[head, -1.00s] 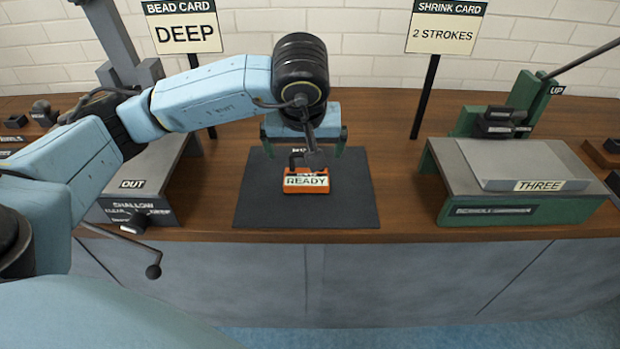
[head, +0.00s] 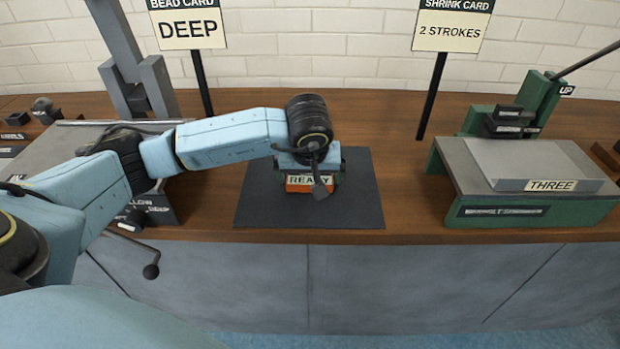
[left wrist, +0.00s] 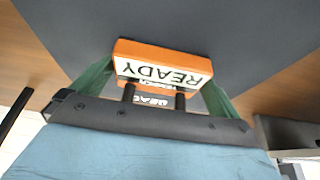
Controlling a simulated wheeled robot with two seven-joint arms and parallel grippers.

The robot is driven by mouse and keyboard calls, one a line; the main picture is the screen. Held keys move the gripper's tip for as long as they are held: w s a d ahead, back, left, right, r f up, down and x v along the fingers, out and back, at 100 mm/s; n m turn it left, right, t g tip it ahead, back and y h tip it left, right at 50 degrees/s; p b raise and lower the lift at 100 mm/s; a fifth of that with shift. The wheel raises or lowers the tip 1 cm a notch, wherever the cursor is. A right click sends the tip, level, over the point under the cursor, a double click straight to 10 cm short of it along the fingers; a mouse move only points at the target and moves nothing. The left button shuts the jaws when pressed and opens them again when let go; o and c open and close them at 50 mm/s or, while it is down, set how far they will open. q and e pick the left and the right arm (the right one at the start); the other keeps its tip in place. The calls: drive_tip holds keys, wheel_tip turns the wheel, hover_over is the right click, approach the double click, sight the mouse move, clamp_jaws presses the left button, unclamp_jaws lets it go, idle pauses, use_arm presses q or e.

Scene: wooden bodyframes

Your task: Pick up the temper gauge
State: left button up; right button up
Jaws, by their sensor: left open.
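The temper gauge appears to be the small orange block labelled READY (head: 299,184), lying on the dark mat (head: 355,205) in the middle of the bench. My left gripper (head: 309,180) is right over it, pointing down, and hides its upper part in the head view. In the left wrist view the orange block (left wrist: 160,62) sits between the two green fingers, one on each side, with dark posts rising from it. The fingers are open and I cannot tell if they touch it. My right gripper is not in view.
A grey machine (head: 60,150) is partly behind my left arm. Card stands (head: 187,29) and (head: 450,30) rise behind the mat. The mat around the block is clear.

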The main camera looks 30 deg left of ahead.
sight(310, 177)
use_arm(q)
drive_tip(key=c, duration=0.9)
drive_tip(key=shift+o, duration=0.2)
drive_tip(key=shift+r, duration=0.25)
wheel_tip(310, 177, up, 10)
drive_tip(key=p, duration=0.2)
drive_tip(key=shift+f, duration=0.25)
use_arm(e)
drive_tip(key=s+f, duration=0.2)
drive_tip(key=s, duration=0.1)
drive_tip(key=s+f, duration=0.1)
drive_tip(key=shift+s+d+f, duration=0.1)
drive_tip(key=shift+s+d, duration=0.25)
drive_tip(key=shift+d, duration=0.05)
